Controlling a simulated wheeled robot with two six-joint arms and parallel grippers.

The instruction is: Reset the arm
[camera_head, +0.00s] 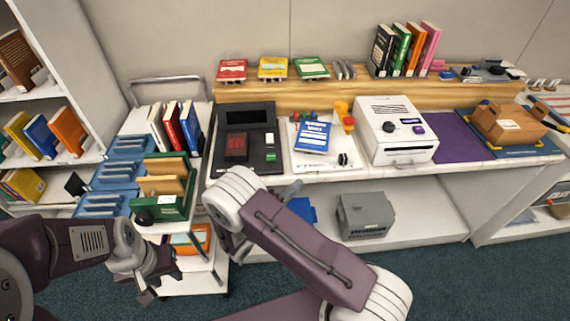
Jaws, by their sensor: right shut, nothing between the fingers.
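My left gripper (161,286) hangs at the lower left, in front of the cart. It points down, with its fingers apart and nothing seen between them. My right arm reaches in from the lower right across the front of the counter. My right gripper (290,190) is mostly hidden behind its own wrist, near the counter's front edge. The part that shows is grey, and it is shut with nothing seen in it.
A cart (189,284) with blue trays (102,204), books and a green box (165,208) stands at the left. The counter (315,176) holds a black device (247,120), a white machine (397,132) and a cardboard box (508,124). A grey box (363,216) sits on the lower shelf.

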